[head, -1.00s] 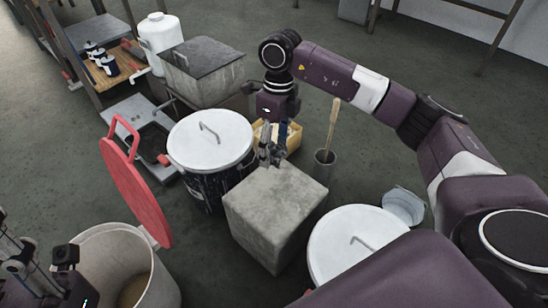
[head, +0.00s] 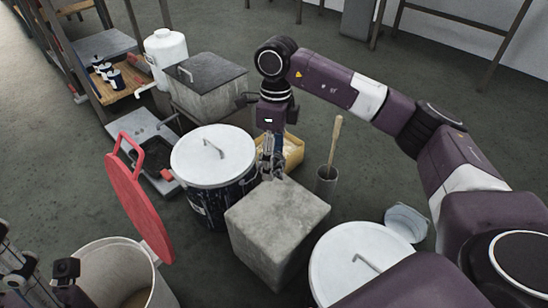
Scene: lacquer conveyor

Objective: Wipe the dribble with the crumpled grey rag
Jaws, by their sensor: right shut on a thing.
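The grey block (head: 277,232) stands in front of the right gripper. Another white-lidded drum (head: 355,258) is at lower right.

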